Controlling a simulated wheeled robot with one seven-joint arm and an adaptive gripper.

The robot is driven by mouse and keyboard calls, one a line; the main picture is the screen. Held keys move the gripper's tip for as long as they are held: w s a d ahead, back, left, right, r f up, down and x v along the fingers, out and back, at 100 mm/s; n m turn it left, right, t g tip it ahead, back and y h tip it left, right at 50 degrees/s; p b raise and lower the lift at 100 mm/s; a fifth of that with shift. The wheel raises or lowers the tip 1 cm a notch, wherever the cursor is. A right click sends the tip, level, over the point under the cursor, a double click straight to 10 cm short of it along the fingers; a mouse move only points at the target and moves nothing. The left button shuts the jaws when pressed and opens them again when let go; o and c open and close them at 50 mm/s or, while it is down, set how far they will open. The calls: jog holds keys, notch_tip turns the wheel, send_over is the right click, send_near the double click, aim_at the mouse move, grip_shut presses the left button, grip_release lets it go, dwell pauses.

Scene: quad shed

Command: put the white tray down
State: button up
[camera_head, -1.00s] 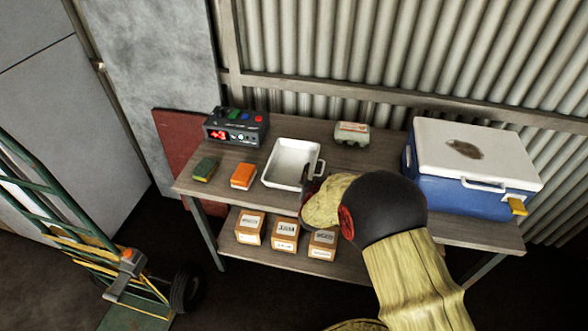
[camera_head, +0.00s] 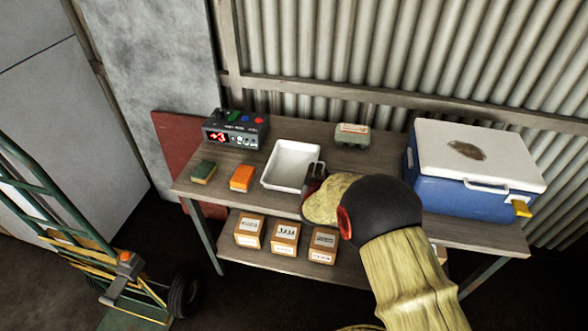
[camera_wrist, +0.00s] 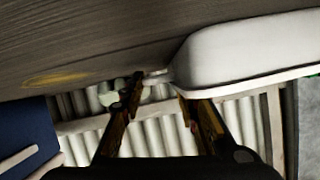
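The white tray (camera_head: 290,166) rests level on the wooden bench top, left of centre. It also shows in the wrist view (camera_wrist: 240,52), with a small handle at its end between my fingertips. My gripper (camera_head: 316,167) is at the tray's right end. In the wrist view my gripper's two fingers (camera_wrist: 160,92) are spread apart, with a gap around the handle. Whether one finger touches the handle is hard to tell. My wrist hides part of the bench right of the tray.
An orange block (camera_head: 242,178) and a green sponge-like block (camera_head: 203,171) lie left of the tray. A control box (camera_head: 236,130) stands behind them. A blue cooler (camera_head: 460,190) fills the right. Boxes (camera_head: 285,238) stand on the lower shelf.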

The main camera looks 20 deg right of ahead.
jog(key=c, duration=0.6)
grip_shut()
jog(key=shift+r, duration=0.1)
